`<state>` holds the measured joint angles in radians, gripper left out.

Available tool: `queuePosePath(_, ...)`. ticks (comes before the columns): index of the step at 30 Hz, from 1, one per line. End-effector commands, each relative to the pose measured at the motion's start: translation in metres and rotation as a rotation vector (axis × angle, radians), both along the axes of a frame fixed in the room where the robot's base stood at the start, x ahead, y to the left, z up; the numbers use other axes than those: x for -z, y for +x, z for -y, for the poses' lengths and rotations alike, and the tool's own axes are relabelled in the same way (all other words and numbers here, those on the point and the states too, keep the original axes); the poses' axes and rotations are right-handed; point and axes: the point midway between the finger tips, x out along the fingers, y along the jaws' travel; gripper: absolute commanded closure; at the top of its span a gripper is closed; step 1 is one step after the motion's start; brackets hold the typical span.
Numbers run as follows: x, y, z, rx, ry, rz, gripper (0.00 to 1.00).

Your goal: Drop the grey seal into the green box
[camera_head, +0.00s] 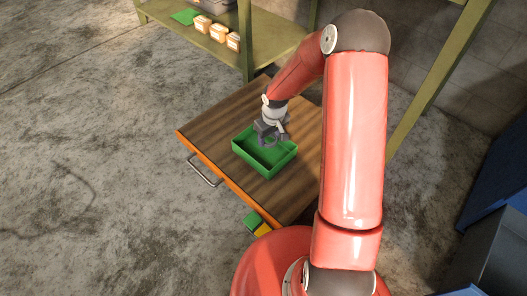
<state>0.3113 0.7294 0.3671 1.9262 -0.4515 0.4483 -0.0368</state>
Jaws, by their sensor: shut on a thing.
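The green box (283,167) is an open tray on the brown wooden tabletop, in the middle of the head view. My gripper (268,139) is over the back part of the box, pointing down. It is shut on a small dark grey ring-like thing, the grey seal (270,142), which shows at the fingertips above the box. The seal is small here, and the fingers partly hide it. I cannot tell its exact height above the box floor.
The wooden table (225,150) has an orange edge and a metal handle (203,172). A green and yellow item (256,224) is at its front corner. A shelf (185,20) behind holds several small orange-and-white boxes. The tabletop left of the green box is clear.

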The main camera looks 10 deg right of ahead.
Motion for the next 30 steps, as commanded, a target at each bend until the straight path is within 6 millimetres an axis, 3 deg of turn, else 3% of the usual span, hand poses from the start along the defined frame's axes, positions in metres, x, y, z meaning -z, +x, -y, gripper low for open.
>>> queuePosePath(5, -0.001, 0.0, 0.0, 0.0, 0.0, 0.001, 0.7)
queuePosePath(6, -0.001, 0.0, 0.0, 0.0, 0.0, 0.001, 0.42)
queuePosePath(11, -0.001, 0.0, 0.0, 0.0, 0.0, 0.0, 0.22)
queuePosePath(20, -0.004, 0.0, 0.0, 0.0, -0.001, 0.001, 0.22)
queuePosePath(30, -0.057, -0.005, 0.003, 0.002, 0.0, 0.003, 0.22)
